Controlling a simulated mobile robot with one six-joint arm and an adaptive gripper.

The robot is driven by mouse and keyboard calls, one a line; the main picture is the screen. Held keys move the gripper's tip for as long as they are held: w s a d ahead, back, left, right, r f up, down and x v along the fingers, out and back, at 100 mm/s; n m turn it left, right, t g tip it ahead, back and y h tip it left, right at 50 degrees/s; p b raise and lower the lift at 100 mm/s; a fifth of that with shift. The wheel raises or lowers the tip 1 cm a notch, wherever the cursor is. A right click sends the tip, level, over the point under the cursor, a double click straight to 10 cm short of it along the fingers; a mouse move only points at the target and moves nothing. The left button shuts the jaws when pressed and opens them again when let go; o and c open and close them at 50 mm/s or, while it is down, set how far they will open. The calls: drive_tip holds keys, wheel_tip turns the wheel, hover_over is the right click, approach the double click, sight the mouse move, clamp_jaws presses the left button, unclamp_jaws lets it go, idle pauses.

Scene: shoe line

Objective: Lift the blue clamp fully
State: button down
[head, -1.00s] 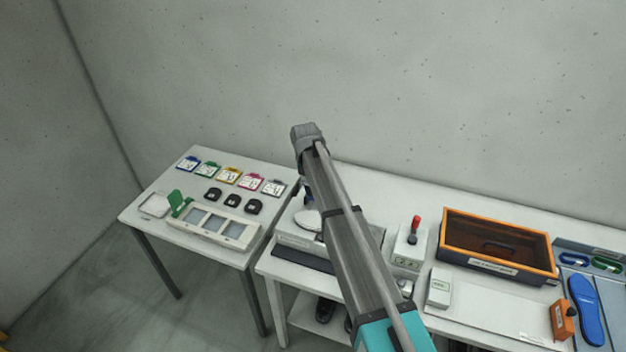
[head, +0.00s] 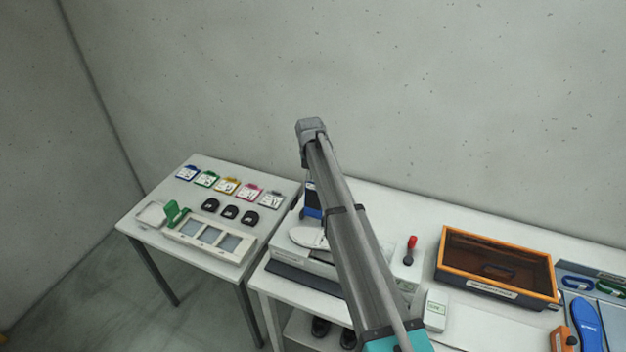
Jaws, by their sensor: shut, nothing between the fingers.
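A blue upright part (head: 312,195), which looks like the blue clamp, stands at the back of the light grey machine (head: 290,255) on the middle bench. My arm covers its right side, so I cannot tell how high it is lifted. A white sole-shaped plate (head: 307,238) sits below and in front of it. My arm reaches up across the middle of the head view. My gripper does not show; it is hidden behind the arm.
A red-handled lever (head: 411,244) and an orange-rimmed crate (head: 494,291) stand to the right, with a blue insole (head: 585,322) beyond. The left table (head: 150,236) holds coloured tags, black pieces and a white tray (head: 212,238).

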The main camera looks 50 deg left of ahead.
drive_tip(key=shift+w+a+f, duration=0.1)
drive_tip(key=shift+w+a, duration=0.15)
drive_tip(key=shift+w, duration=0.6)
drive_tip(key=shift+w+a, duration=0.1)
drive_tip(key=shift+w, duration=0.1)
drive_tip(key=shift+w, duration=0.15)
drive_tip(key=shift+s+d, duration=0.4)
drive_tip(key=s+d, duration=0.2)
drive_tip(key=s, duration=0.1)
wheel_tip(320, 180, up, 10)
drive_tip(key=f+p, duration=0.1)
drive_tip(key=p, duration=0.8)
hover_over(313, 191)
drive_tip(key=w, duration=0.1)
drive_tip(key=shift+w+a+r, duration=0.1)
drive_tip(key=shift+a+r, duration=0.15)
drive_tip(key=shift+a, duration=0.15)
